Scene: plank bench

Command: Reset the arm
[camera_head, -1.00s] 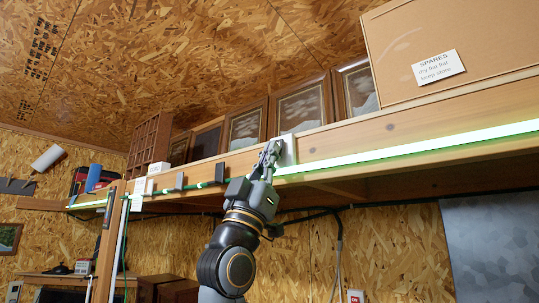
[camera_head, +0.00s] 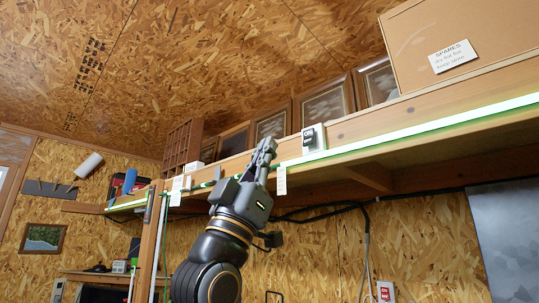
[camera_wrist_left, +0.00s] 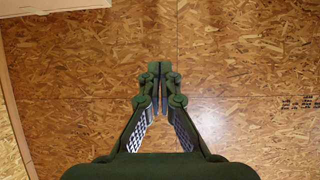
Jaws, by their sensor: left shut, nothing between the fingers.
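My left gripper (camera_head: 265,152) points up in front of the wooden shelf's front edge, with its fingers together and nothing between them. In the left wrist view its fingers (camera_wrist_left: 160,72) meet at the tips against the chipboard ceiling. A small white switch box (camera_head: 313,138) with a dark label is fixed on the shelf edge, just right of the fingertips and apart from them. My right gripper is not in view.
The wooden shelf (camera_head: 372,126) carries a glowing green-white light strip (camera_head: 430,124). Framed pictures (camera_head: 325,98) and a cardboard box (camera_head: 450,40) stand on it. A pigeonhole rack (camera_head: 182,146) stands at the left. Cables hang below. Open air lies above the fingers.

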